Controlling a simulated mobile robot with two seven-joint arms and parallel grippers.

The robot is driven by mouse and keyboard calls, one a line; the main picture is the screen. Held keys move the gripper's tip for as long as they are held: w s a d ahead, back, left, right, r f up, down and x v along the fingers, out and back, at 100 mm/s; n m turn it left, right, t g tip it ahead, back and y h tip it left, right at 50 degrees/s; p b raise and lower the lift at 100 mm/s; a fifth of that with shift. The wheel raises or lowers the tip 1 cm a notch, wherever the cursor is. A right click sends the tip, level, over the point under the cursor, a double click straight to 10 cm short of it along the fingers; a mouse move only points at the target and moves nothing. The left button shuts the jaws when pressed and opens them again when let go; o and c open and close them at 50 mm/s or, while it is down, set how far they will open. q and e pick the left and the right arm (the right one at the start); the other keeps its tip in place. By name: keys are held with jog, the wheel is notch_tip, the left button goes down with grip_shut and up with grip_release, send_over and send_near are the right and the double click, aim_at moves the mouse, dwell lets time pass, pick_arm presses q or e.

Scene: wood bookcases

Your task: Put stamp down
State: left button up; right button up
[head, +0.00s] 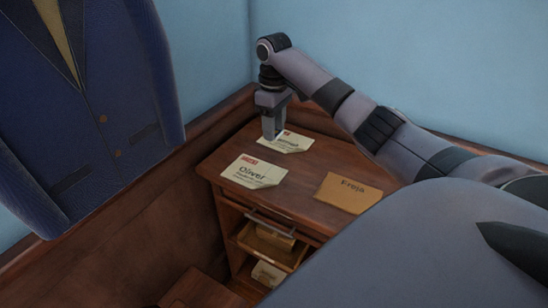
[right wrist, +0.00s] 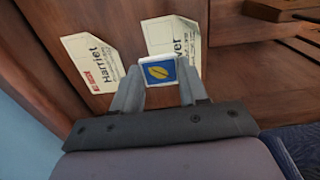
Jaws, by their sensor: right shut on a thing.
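My right gripper (head: 271,128) points down over the back corner of the small wooden desk. In the right wrist view, its fingers (right wrist: 158,84) are shut on a square stamp (right wrist: 161,72) with a blue face and a yellow leaf. I cannot make out the stamp in the head view. The letter marked Harriet (right wrist: 92,64) lies just beside the gripper; it also shows in the head view (head: 292,145). The letter marked Oliver (head: 254,171) lies nearer the front left; in the right wrist view the stamp partly covers this letter (right wrist: 186,41). My left gripper is not in view.
A brown envelope (head: 346,191) lies on the right of the desk top (head: 302,182). Below is a partly open drawer or shelf (head: 266,243) with papers. A blue jacket (head: 105,95) hangs at the left. The desk between the letters and envelope is bare.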

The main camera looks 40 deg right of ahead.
aim_at(274, 175)
notch_tip(274, 175, down, 13)
jog(key=shift+f, duration=0.15)
jog(key=shift+f, duration=0.15)
jog(key=shift+f, duration=0.2)
jog(key=o, duration=0.9)
jog(key=shift+s, duration=0.1)
jog(key=shift+o, duration=0.9)
jog(key=shift+f, duration=0.1)
jog(key=shift+a+f, duration=0.1)
notch_tip(274, 175, up, 13)
jog(key=shift+r, duration=0.1)
